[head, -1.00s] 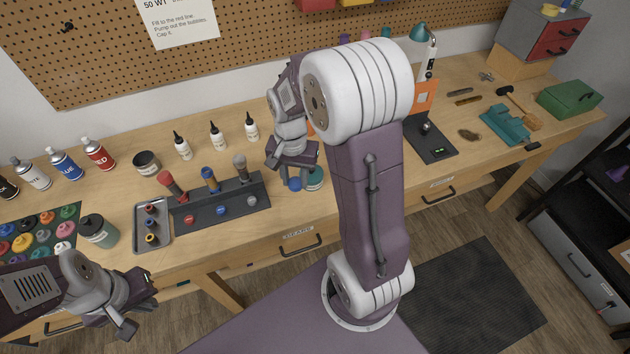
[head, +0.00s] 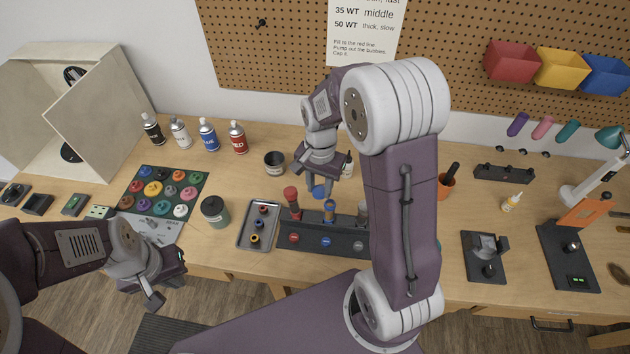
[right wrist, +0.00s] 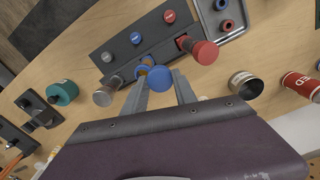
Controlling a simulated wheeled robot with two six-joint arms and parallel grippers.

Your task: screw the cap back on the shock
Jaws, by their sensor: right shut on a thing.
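My right gripper (head: 319,187) is shut on the blue cap (head: 319,193), just above and beside the blue shock (head: 329,211). The cap (right wrist: 158,78) also shows between the fingertips in the right wrist view, partly covering the blue shock's amber-looking top (right wrist: 147,63). The cap looks apart from the shock, though the exact gap is hard to tell. The shock stands in the dark rack (head: 290,239) between a red-topped shock (head: 291,197) and a grey one (head: 362,212). My left gripper (head: 168,281) is open and empty at the table's front left edge.
A grey tray (head: 244,238) of small parts lies left of the rack, beside a dark jar (head: 215,210). A teal-topped jar (right wrist: 62,92) stands beyond the rack's grey-shock end in the right wrist view.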

